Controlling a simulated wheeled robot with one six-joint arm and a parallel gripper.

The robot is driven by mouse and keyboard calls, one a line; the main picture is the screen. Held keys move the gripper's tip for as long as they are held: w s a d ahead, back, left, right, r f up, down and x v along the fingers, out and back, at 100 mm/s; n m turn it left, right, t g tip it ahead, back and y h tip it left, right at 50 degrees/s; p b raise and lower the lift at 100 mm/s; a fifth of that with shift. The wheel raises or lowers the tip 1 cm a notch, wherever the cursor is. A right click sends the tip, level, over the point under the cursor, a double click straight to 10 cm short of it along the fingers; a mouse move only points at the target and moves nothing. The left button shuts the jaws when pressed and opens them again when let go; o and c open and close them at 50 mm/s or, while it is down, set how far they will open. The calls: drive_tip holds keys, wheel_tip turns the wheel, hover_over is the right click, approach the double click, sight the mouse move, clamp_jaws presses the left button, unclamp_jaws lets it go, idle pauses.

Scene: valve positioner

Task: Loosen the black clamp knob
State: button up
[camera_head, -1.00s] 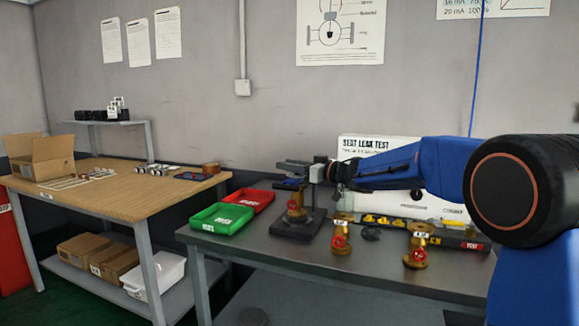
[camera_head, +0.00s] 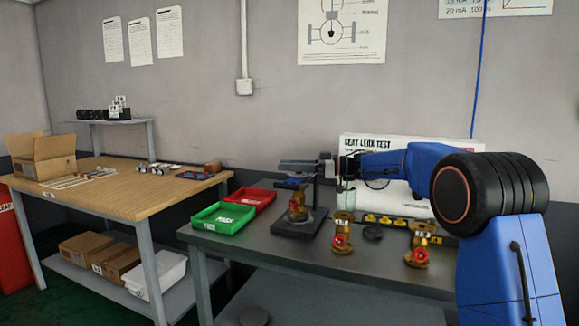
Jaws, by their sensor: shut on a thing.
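The clamp stand stands on the grey bench, with a dark base (camera_head: 296,229), an upright post and a grey top bar (camera_head: 297,166). A brass valve (camera_head: 297,206) sits in it. The black clamp knob (camera_head: 326,168) shows as a small dark shape at the right side of the stand's top. My gripper (camera_head: 335,167) comes in from the right at the height of the top bar and is shut on the knob. The fingertips are small and dark here, so the exact contact is hard to see.
Green (camera_head: 223,217) and red (camera_head: 254,199) trays lie left of the stand. A white seat leak test panel (camera_head: 410,197) stands behind.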

drive_tip(key=shift+s+n+g, duration=0.2)
drive_tip(key=shift+n+g, duration=0.6)
drive_tip(key=shift+g, duration=0.5)
drive_tip(key=o, duration=1)
drive_tip(key=shift+d, duration=0.1)
drive_tip(key=d, duration=0.5)
drive_tip(key=w+d, duration=0.1)
drive_tip(key=d, duration=0.5)
drive_tip(key=w+d, duration=0.1)
drive_tip(key=d, duration=0.5)
drive_tip(key=shift+w, duration=0.15)
drive_tip(key=shift+o, duration=0.3)
